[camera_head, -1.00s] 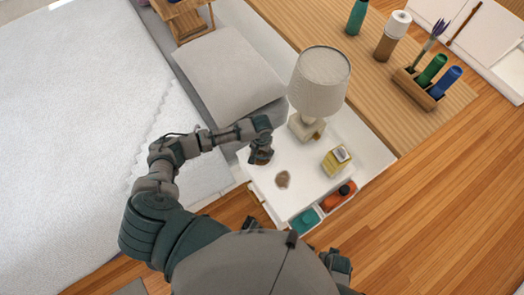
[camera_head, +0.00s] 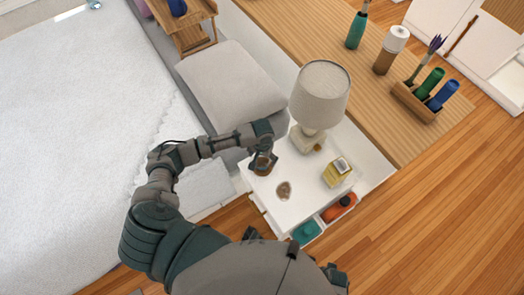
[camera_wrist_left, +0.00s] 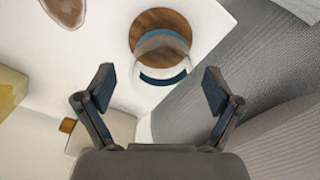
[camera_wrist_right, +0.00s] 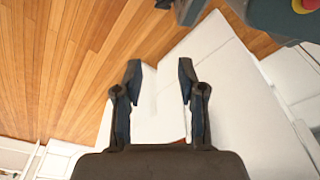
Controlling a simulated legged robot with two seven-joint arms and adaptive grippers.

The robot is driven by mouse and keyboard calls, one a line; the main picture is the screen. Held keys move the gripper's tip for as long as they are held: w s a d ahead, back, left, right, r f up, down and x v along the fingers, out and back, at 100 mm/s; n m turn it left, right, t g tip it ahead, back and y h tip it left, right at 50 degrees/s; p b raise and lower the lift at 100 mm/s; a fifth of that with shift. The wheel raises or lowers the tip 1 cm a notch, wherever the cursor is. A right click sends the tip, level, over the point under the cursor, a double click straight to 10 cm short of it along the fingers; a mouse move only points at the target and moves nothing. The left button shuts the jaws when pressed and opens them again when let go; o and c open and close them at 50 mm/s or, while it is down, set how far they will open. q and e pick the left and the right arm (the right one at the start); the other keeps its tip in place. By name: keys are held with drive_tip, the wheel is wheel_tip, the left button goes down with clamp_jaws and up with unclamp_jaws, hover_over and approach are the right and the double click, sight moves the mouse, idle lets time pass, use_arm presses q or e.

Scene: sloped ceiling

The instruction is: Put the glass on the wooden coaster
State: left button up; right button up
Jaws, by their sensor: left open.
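The clear glass (camera_wrist_left: 162,62) with blue bands is in the left wrist view. It overlaps the round wooden coaster (camera_wrist_left: 160,22) and appears to stand upright on it, on the white nightstand. My right gripper (camera_wrist_right: 160,75) is open and empty.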

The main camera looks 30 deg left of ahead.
use_arm(q)
wheel_tip(320, 180, up, 7)
drive_tip(key=p, duration=0.1)
drive_tip(key=shift+r, duration=0.2)
use_arm(e)
drive_tip(key=s+f, duration=0.2)
drive_tip(key=f, duration=0.1)
drive_tip(key=shift+s+d+f, duration=0.15)
drive_tip(key=shift+s+f, duration=0.05)
drive_tip(key=shift+s, duration=0.1)
use_arm(q)
drive_tip(key=s+d+f+m+t+h, duration=0.2)
drive_tip(key=s+d+f+m+h, duration=0.15)
drive_tip(key=s+d, duration=0.75)
drive_tip(key=s+a+n+t+y, duration=0.1)
drive_tip(key=s+a+y, duration=0.2)
drive_tip(key=s+a, duration=0.8)
drive_tip(key=s+f, duration=0.3)
drive_tip(key=f, duration=1.2)
drive_tip(key=s+f+g, duration=0.1)
drive_tip(key=s+f, duration=0.2)
drive_tip(key=f, duration=1.3)
drive_tip(key=shift+s, duration=0.35)
